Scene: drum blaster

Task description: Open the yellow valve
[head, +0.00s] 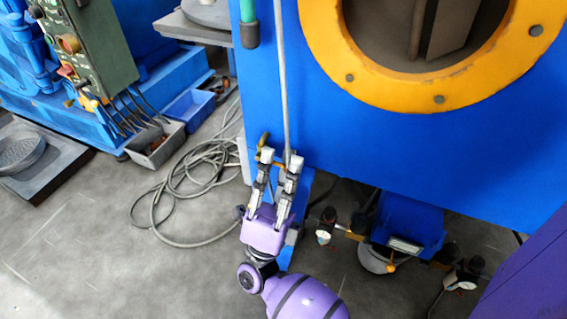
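A small yellow valve handle (264,141) shows at the lower left edge of the blue cabinet, beside a thin grey vertical pipe. My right gripper (281,158), on a purple arm from below, points up at it. Its two grey fingers are apart, with the tips right at the handle and pipe. The fingertips hide part of the valve, and I cannot tell whether they touch it. My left gripper is not in view.
The blue cabinet (330,130) with a yellow porthole ring (440,95) fills the right. Below it sit gauges and fittings (325,228) and a blue unit (410,222). A coiled grey hose (180,190) lies on the floor at left, near a grey bin (155,148). The lower left floor is mostly clear.

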